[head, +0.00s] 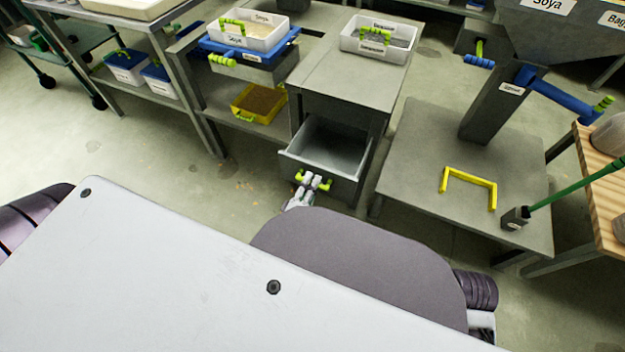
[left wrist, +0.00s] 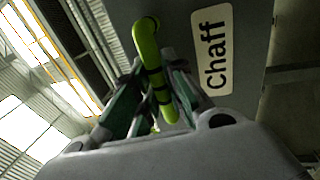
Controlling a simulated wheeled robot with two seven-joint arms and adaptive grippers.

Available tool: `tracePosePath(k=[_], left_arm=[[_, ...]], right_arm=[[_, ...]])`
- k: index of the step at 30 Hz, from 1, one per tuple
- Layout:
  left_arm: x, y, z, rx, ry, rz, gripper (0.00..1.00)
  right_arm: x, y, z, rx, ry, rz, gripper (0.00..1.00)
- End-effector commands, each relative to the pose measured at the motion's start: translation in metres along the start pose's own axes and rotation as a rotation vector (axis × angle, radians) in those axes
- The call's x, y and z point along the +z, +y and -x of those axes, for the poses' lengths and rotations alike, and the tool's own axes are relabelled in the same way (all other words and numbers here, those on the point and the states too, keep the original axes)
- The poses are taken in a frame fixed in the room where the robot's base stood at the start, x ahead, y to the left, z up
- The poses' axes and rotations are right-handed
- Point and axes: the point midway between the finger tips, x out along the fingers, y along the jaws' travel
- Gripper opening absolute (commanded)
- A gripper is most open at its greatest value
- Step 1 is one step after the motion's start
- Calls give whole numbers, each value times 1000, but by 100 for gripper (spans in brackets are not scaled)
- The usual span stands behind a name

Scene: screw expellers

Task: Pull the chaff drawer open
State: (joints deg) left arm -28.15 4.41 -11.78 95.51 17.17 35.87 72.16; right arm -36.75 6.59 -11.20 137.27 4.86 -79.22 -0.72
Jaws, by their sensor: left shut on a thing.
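The chaff drawer (head: 328,150) is a grey metal drawer under a grey cabinet, and in the head view it stands pulled out, with its empty inside showing. Its front bears a white "Chaff" label (left wrist: 213,50) in the left wrist view. Its yellow-green handle (left wrist: 148,45) runs between the fingers of my left gripper (left wrist: 150,98), which is shut on it. In the head view my left gripper (head: 309,184) is at the drawer's front. My right gripper is not in view.
A yellow tray (head: 258,104) sits on a shelf left of the drawer. A low grey platform with a yellow bracket (head: 469,181) stands to the right. Bare floor (head: 180,185) lies to the left in front of the drawer.

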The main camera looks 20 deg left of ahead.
Motion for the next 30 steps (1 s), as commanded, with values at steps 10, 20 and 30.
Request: tracePosePath(k=[10, 20, 30], left_arm=[[0, -1, 0, -2, 0, 0, 32], [0, 0, 0, 0, 0, 0, 35], [0, 11, -2, 0, 1, 0, 35]], right_arm=[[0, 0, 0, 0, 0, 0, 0], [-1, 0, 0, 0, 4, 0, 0], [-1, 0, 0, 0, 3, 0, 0]])
